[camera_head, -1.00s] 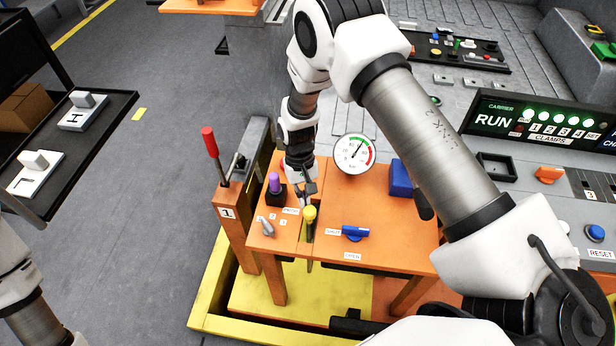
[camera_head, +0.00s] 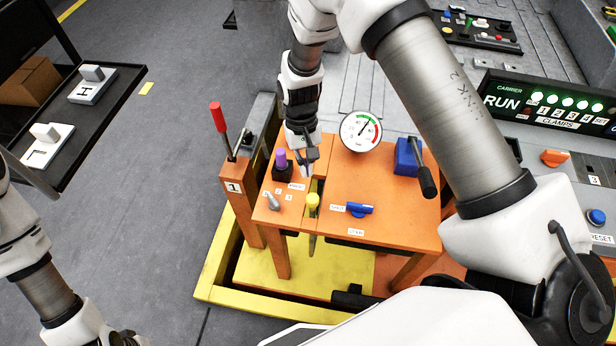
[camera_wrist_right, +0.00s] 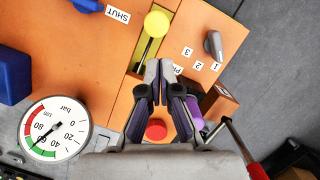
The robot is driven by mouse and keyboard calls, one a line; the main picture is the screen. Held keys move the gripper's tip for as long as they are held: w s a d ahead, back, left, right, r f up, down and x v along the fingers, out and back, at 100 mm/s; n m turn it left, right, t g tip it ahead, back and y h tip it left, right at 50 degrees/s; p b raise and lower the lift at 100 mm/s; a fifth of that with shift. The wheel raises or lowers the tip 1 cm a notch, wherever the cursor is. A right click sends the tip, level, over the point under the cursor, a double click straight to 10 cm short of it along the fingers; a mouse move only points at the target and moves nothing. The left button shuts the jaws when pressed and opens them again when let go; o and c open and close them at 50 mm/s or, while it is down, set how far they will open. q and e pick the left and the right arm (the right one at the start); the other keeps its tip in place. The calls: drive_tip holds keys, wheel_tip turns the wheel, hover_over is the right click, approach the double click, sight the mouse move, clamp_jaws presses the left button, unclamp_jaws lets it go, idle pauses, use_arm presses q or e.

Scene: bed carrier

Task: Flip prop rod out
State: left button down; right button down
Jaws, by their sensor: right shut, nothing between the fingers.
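The yellow knob (camera_head: 312,201) tops a thin rod in a slot of the orange bench; I take this for the prop rod. In the right wrist view the yellow knob (camera_wrist_right: 157,23) and its slanting shaft (camera_wrist_right: 147,48) lie just beyond my fingers. My right gripper (camera_head: 308,174) is shut and empty, behind the knob and apart from it. In the wrist view my right gripper (camera_wrist_right: 159,68) has its tips together, near the shaft's lower end. A nearby label is partly covered by the fingers.
Close by stand a purple knob (camera_head: 281,159), a grey lever (camera_head: 271,201), a blue valve handle (camera_head: 359,209) and a gauge (camera_head: 361,131). A red-handled lever (camera_head: 218,117) rises at the left. A blue block (camera_head: 407,157) with a black handle stands right.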

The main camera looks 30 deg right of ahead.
drive_tip(key=v, duration=0.5)
drive_tip(key=shift+w+r, duration=0.1)
drive_tip(key=shift+w, duration=0.05)
